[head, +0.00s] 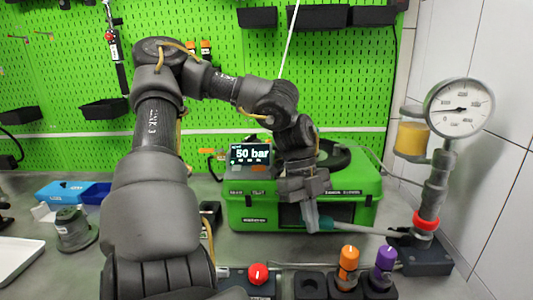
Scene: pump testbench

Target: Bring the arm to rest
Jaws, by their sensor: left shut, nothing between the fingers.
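My left arm comes in from the lower left and arches over the bench. My left gripper (311,215) points down in front of the green pump case (250,215), with its fingers shut and empty. The fingertips are close to a hose with a teal fitting (326,225) in front of the case; I cannot tell whether they touch. A display on the case (250,155) reads 50 bar. My right gripper is not in view.
A pressure gauge (459,108) on a column with a red ring (426,220) stands at the right. Orange (348,258), purple (385,258) and red (258,273) knobs sit at the front. Blue boxes (62,190) and a white tray (15,257) lie left. A green pegboard (340,80) closes the back.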

